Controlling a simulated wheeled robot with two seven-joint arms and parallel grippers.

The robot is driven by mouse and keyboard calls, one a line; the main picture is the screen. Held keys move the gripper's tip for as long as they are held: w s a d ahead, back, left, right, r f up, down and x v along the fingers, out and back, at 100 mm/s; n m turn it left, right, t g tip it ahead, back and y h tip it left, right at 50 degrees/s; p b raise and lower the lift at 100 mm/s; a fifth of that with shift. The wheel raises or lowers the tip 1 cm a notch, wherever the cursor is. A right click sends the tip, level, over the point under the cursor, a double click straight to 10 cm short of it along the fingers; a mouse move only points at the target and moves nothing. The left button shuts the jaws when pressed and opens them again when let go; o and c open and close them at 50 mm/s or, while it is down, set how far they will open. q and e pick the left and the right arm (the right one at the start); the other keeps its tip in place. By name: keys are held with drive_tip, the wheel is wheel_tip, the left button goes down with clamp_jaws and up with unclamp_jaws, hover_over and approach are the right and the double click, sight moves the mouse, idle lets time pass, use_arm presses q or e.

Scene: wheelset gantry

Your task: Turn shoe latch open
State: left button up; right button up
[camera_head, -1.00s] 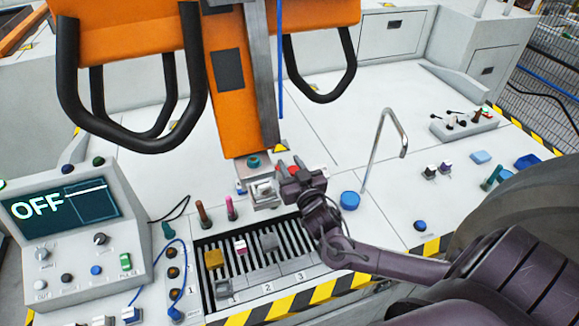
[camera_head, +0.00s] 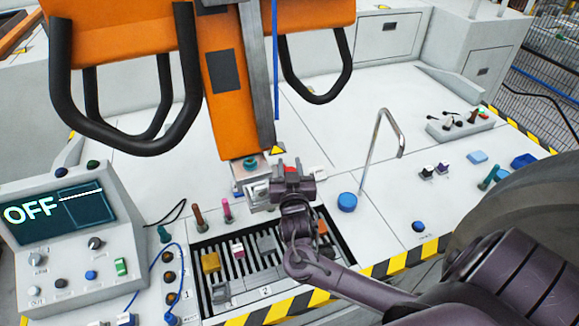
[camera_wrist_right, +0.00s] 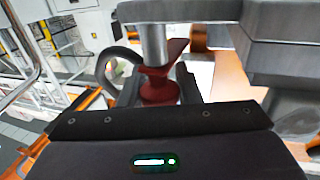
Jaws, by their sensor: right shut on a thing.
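The red shoe latch (camera_wrist_right: 160,88) shows in the wrist view as a red knob with a flared tab, under a grey metal post. My right gripper (camera_head: 291,180) is at the foot of the orange column, beside the metal shoe block (camera_head: 258,190). It is shut on the red latch; a bit of red also shows at the jaws in the head view. The fingers hide much of the latch, so its exact angle is hard to tell. My left gripper is not in view.
The orange column (camera_head: 228,90) with black handles rises just behind the gripper. A slotted tray (camera_head: 205,265) with small coloured parts lies in front. A blue knob (camera_head: 347,202) and a bent metal rod (camera_head: 375,150) stand to the right. A console (camera_head: 75,235) reads OFF.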

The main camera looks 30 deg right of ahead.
drive_tip(key=o, duration=0.9)
drive_tip(key=shift+o, duration=0.2)
drive_tip(key=b+v, duration=0.3)
drive_tip(key=v, duration=0.4)
drive_tip(key=shift+s, duration=0.3)
drive_tip(key=shift+a, duration=0.15)
drive_tip(key=shift+c, duration=0.2)
